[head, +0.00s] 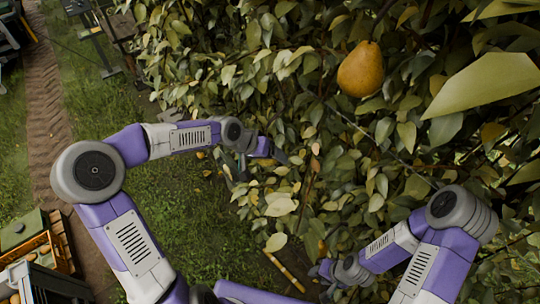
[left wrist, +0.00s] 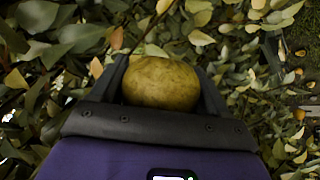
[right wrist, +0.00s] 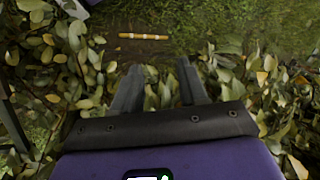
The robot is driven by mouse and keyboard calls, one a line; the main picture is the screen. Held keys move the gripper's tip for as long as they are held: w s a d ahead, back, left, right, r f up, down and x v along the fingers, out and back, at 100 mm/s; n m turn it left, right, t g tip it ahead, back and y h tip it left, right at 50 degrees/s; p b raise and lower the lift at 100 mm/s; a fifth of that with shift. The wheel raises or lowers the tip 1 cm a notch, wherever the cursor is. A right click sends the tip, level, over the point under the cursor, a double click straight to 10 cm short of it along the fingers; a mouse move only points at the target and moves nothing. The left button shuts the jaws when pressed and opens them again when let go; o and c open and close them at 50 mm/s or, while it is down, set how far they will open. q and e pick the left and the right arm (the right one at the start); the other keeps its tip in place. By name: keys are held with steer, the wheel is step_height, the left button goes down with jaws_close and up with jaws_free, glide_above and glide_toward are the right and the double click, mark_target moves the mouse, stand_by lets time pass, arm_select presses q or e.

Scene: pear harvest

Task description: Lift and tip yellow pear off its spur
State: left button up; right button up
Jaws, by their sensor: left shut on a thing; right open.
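A yellow-green pear (left wrist: 160,82) sits between the two dark fingers of my left gripper (left wrist: 162,75) in the left wrist view. The gripper is shut on it, one finger against each side. A thin twig runs above the pear; whether it joins the stem I cannot tell. In the head view my left gripper (head: 276,155) reaches into the leaves and its pear is hidden. Another pear, golden-yellow (head: 361,70), hangs in the foliage at upper right, apart from both grippers. My right gripper (right wrist: 160,88) is open and empty, low among leaves.
Dense leafy branches (head: 300,110) fill the middle and right. A large leaf (head: 485,85) is close to the head camera. A yellow-banded rod (right wrist: 143,36) lies on the ground. Grass and a dirt track (head: 45,110) are at left, with an orange crate (head: 58,240) at lower left.

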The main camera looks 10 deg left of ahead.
stand_by(0.3)
arm_select(q)
steer(key=shift+s+d+f, duration=0.15)
steer(key=shift+s+d, duration=0.05)
steer(key=shift+s, duration=0.4)
steer(key=shift+s+d+f, duration=0.1)
steer(key=shift+s+d, duration=0.05)
steer(key=shift+s, duration=0.4)
steer(key=shift+s+d+f, duration=0.15)
steer(key=shift+s+d, duration=0.05)
steer(key=shift+s, duration=0.45)
steer(key=shift+s+d+f, duration=0.1)
steer(key=shift+s+d, duration=0.05)
steer(key=shift+s, duration=0.45)
arm_select(e)
steer(key=shift+f, duration=0.2)
arm_select(q)
steer(key=shift+b, duration=0.3)
arm_select(e)
steer(key=shift+f, duration=0.1)
